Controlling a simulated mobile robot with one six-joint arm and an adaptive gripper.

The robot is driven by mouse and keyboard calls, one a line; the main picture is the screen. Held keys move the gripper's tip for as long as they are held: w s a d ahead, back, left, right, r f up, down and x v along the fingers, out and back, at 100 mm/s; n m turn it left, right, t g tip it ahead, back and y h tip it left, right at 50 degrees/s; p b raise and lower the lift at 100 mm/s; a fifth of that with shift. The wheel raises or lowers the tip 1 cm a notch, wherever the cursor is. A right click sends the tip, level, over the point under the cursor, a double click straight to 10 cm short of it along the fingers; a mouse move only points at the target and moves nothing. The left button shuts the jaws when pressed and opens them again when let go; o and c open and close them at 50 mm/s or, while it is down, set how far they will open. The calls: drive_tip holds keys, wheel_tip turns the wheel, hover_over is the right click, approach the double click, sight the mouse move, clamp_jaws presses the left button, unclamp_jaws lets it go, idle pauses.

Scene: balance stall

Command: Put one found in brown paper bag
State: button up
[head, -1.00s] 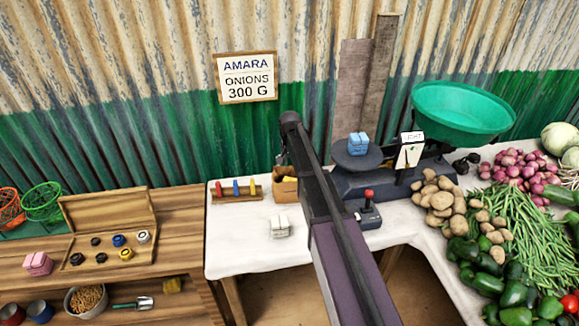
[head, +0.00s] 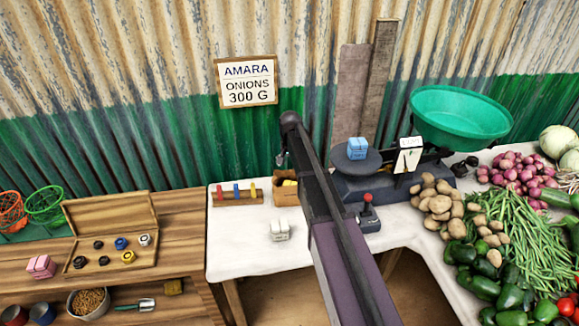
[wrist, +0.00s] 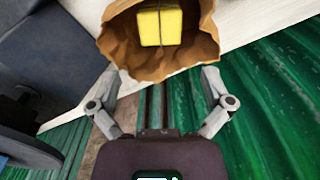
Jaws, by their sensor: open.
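The brown paper bag (head: 285,194) stands on the white-clothed table, partly hidden behind my arm in the head view. In the wrist view the bag (wrist: 117,45) is open towards the camera, and a yellow block tied with dark string (wrist: 159,26) lies inside it. My gripper (wrist: 160,78) has its two fingers spread wide, one on each side of the bag's near rim, with nothing held between them. I cannot tell whether the fingers touch the paper.
A balance scale has a blue block (head: 358,147) on its dark plate (head: 345,163) and a green pan (head: 462,118). A white block (head: 279,230) and a peg rack (head: 237,198) are on the cloth. A pink block (head: 40,267) sits left. Vegetables fill the right.

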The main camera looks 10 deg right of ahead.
drive_tip(key=shift+s, duration=0.1)
drive_tip(key=s+n, duration=0.5)
drive_tip(key=s, duration=2.4)
drive_tip(key=shift+a+n, duration=0.15)
drive_tip(key=shift+n, duration=0.15)
